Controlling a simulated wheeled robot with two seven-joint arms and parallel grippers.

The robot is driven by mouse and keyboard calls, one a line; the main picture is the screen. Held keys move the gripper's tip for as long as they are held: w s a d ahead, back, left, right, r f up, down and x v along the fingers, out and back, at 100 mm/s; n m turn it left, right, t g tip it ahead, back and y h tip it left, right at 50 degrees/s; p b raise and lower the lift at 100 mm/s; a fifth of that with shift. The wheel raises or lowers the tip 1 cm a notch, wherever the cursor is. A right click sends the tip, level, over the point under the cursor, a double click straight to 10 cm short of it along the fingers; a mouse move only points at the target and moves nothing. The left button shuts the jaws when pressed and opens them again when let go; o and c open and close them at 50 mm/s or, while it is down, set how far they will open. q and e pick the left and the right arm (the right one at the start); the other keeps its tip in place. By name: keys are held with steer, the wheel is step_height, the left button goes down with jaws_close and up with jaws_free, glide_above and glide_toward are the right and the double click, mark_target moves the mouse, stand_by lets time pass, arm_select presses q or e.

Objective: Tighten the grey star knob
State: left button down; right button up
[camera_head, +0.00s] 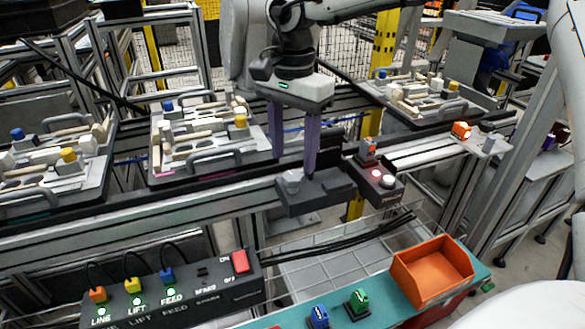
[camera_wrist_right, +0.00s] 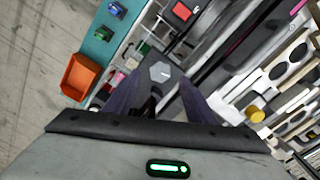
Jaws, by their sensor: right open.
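The grey knob (camera_head: 293,178) sits on top of a dark box (camera_head: 325,190) at the front of the rail. In the right wrist view the knob (camera_wrist_right: 160,72) shows as a pale, many-sided cap between the fingertips, beyond them. My right gripper (camera_head: 294,163) points down with its two purple fingers apart, just above and around the knob's place. Whether the fingers touch the knob cannot be told. Its fingers (camera_wrist_right: 163,84) hold nothing in the wrist view. My left gripper is not in view.
Pallets with parts (camera_head: 205,140) stand behind. A control panel (camera_head: 175,295) with a red switch lies in front, and an orange bin (camera_head: 432,270) at front right.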

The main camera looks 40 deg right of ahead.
mark_target(293, 175)
steer(key=shift+f, duration=2.15)
steer(key=c, duration=1)
steer(key=shift+c, duration=0.2)
